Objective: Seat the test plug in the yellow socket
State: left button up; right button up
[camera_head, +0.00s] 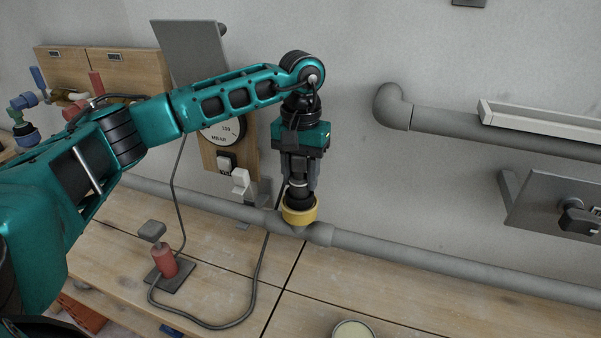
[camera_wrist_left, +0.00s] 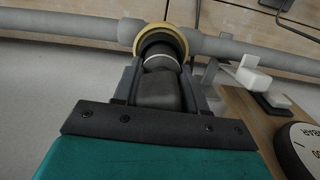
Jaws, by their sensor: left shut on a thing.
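The yellow socket (camera_head: 300,212) sits on top of the grey pipe that runs along the wall. My left gripper (camera_head: 298,182) points down right above it and is shut on the dark test plug (camera_head: 299,193). The plug's lower end is at the socket's mouth; how deep it sits I cannot tell. In the left wrist view the plug (camera_wrist_left: 160,85) lies between the fingers and lines up with the yellow socket (camera_wrist_left: 182,38), whose rim shows around its far end. My right gripper is not in view.
A dark hose (camera_head: 257,285) loops over the wooden bench (camera_head: 215,275) near a red hand pump (camera_head: 165,262). A gauge board (camera_head: 212,160) stands close to the left of my gripper. A round tin (camera_head: 353,329) is at the front edge.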

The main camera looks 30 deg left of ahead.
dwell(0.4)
pick_arm(q)
jog(key=o, duration=1.2)
jog(key=shift+c, duration=0.2)
jog(key=r, duration=1.3)
jog(key=shift+w+a+p, duration=0.1)
jog(key=shift+w+p, duration=0.1)
jog(key=shift+p, duration=0.15)
jog(key=shift+f, duration=0.1)
